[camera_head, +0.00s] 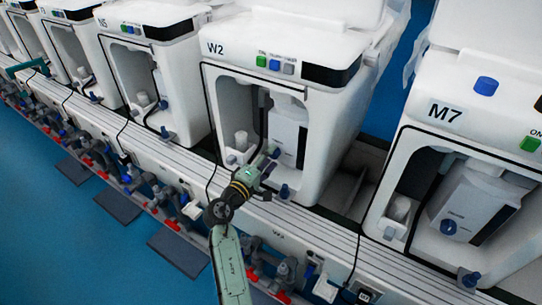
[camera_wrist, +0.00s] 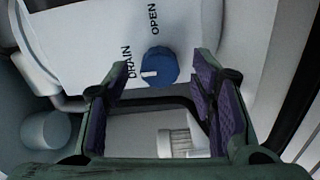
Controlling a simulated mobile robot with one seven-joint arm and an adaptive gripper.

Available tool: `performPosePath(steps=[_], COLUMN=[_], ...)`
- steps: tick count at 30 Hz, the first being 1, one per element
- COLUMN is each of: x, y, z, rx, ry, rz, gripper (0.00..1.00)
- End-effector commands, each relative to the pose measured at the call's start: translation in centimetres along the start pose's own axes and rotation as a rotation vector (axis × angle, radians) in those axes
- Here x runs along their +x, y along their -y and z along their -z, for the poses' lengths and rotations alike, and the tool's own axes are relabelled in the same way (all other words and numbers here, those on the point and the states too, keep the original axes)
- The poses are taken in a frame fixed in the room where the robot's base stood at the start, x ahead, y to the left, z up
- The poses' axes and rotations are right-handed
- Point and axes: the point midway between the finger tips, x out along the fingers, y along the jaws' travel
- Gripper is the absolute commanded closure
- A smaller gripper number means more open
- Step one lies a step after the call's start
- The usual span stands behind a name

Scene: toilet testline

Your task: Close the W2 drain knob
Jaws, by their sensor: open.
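The W2 unit (camera_head: 285,62) is a white housing with an open front in the middle of the head view. In the wrist view a round blue knob (camera_wrist: 159,66) sits on a white panel with the words DRAIN and OPEN beside it. Its white mark points left, toward the word DRAIN. My gripper (camera_head: 268,162) reaches into the front opening of W2. In the wrist view my gripper (camera_wrist: 162,78) is open, with one purple-padded finger on each side of the knob in the picture. I see gaps between fingers and knob; the remaining depth is unclear.
The M7 unit (camera_head: 450,111) stands to the right and the N5 unit (camera_head: 150,35) to the left. A dark blue knob (camera_head: 284,191) is at W2's lower front edge. A white cylinder (camera_wrist: 45,130) is at left in the wrist view. Blue floor lies in front of the rail.

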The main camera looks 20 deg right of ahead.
Motion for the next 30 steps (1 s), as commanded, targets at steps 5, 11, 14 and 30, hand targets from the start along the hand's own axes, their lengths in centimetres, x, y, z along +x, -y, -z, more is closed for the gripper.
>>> performPosePath(steps=[5,11,14,30], x=[-3.8,-7.8,-9.3,-10.6], y=[0.1,0.0,0.0,-0.1], z=[0.1,0.0,0.1,0.0], rx=[-0.001,0.0,0.0,0.001], ry=[-0.005,-0.003,-0.004,0.0], rz=[0.001,0.001,0.001,-0.001], gripper=[0.49,0.49,0.49,0.49])
